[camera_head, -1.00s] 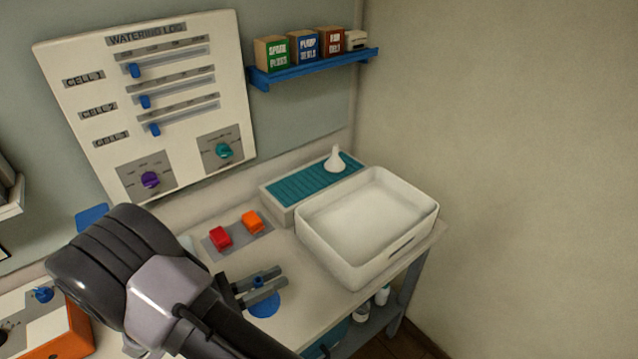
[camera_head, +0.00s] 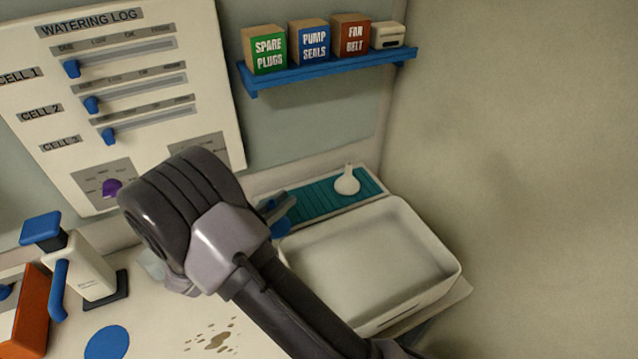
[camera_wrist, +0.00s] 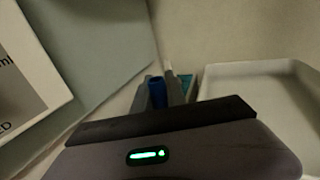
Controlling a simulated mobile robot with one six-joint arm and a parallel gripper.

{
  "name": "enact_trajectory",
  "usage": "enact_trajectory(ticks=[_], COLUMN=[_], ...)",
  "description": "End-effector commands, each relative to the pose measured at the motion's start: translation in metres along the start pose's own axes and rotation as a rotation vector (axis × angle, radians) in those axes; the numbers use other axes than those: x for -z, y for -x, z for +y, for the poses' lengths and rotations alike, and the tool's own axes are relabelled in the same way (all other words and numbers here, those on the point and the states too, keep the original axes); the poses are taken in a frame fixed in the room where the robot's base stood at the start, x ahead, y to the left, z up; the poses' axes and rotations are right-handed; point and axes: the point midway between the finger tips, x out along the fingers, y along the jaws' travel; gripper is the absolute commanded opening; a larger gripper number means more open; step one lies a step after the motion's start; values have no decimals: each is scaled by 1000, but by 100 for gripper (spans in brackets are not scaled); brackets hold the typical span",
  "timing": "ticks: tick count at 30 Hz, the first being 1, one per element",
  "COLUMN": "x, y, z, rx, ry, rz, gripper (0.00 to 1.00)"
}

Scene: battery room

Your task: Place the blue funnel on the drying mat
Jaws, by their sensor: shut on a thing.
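My gripper (camera_head: 275,204) is shut on the blue funnel (camera_head: 283,226), which shows partly beyond my arm at the left end of the teal drying mat (camera_head: 312,200). In the wrist view the blue funnel (camera_wrist: 157,92) sits upright between the two fingers (camera_wrist: 158,94), and a strip of the mat (camera_wrist: 187,84) shows just right of them. I cannot tell how high the funnel is held. A white funnel (camera_head: 347,181) stands on the right part of the mat. My arm hides the mat's left end.
A white basin (camera_head: 440,262) lies in front of the mat, its wall also showing in the wrist view (camera_wrist: 255,72). A blue shelf (camera_head: 330,72) with boxes hangs above. A blue-topped dispenser (camera_head: 80,262), a blue disc (camera_head: 107,343) and brown spots (camera_head: 217,340) are at lower left.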

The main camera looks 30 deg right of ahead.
Motion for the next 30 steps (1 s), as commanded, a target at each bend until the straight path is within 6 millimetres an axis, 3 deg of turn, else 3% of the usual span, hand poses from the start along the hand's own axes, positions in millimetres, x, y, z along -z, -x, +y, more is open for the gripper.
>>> enact_trajectory(ticks=[6,12,15,20,30], x=[12,14,19,49,51], y=[-69,-106,-111,-110,-110], z=[29,48,51,50,50], rx=[7,3,1,1,2], ry=[-1,0,2,3,1], rz=[-1,-1,-1,0,0], gripper=[0,0,0,0,0])
